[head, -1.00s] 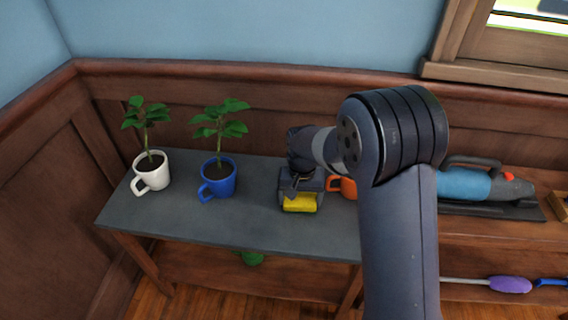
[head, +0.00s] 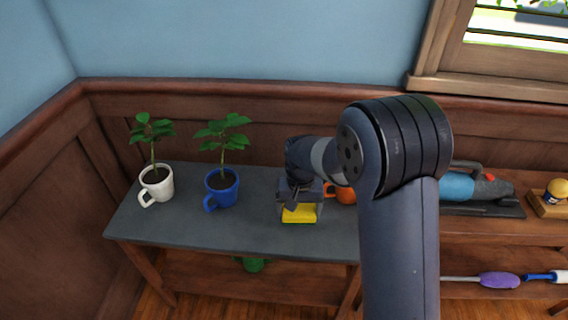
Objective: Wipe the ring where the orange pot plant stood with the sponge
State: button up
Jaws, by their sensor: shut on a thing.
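My gripper (head: 301,203) is over the grey tabletop (head: 262,238), right of the blue mug. It is shut on a yellow sponge (head: 299,214), which is at or just above the top; I cannot tell if it touches. An orange mug (head: 345,190) stands just right of my gripper, mostly hidden behind my arm, so any plant in it is hidden. No ring shows on the visible tabletop; the spot under the gripper and sponge is hidden.
A blue mug (head: 221,195) and a white mug (head: 157,187), each with a plant, stand at left. A blue handheld vacuum (head: 462,187) lies at right. A green object (head: 254,265) and a purple duster (head: 499,280) are lower down. The tabletop's front left is clear.

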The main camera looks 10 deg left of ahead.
jog(key=shift+r+p, duration=1.15)
jog(key=shift+r, duration=0.7)
